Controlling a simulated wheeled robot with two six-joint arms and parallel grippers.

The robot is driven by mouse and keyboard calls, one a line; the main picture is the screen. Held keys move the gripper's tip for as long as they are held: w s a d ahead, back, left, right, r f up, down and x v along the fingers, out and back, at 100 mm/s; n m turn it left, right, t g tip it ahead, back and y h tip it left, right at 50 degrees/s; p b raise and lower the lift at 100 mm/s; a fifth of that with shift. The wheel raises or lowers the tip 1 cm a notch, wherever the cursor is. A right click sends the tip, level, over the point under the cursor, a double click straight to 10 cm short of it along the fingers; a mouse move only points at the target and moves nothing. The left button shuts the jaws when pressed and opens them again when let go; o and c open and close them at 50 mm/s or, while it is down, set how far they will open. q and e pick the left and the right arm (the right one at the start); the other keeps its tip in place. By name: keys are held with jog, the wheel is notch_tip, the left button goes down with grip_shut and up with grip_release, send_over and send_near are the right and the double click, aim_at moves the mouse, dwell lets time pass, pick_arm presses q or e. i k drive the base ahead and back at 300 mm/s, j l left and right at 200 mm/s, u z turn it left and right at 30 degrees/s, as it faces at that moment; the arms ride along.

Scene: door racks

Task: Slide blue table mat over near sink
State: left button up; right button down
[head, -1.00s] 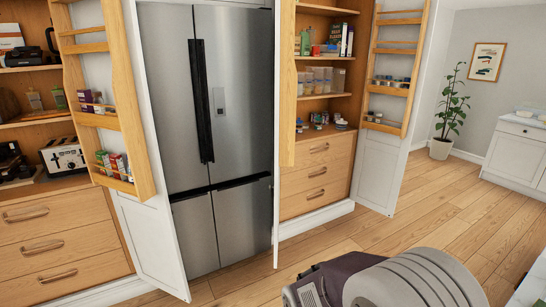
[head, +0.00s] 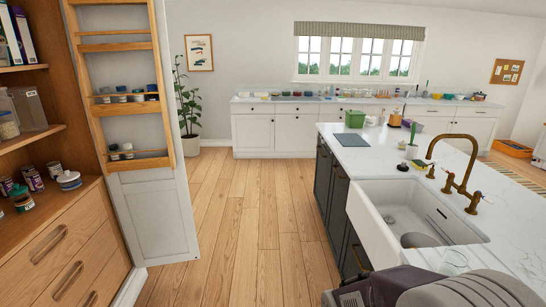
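A flat blue-grey mat (head: 352,139) lies on the white marble top of the island, toward its far left end. A white apron-front sink (head: 372,225) with a brass tap (head: 457,150) is set into the same island, nearer to me and to the right of the mat. Bare marble lies between mat and sink. Neither gripper shows; only a grey and dark part of my own body is at the bottom right, covering the near counter edge.
A green container (head: 355,118) stands just behind the mat. A small cactus pot (head: 411,148) and a sponge stand right of it. An open door rack (head: 120,105) and pantry drawers (head: 70,260) are at left. The wooden floor (head: 240,210) between is clear.

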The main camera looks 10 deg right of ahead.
aim_at(346, 139)
jog(key=i+z, duration=0.3)
jog(key=i, duration=2.95)
jog(key=i+z, duration=0.1)
jog(key=i, duration=0.5)
jog(key=i+j+z, duration=0.1)
jog(key=i, duration=0.45)
jog(key=i+j+z, duration=0.1)
jog(key=i, duration=0.5)
jog(key=i+j+z, duration=0.1)
jog(key=i, duration=0.45)
jog(key=j, duration=0.1)
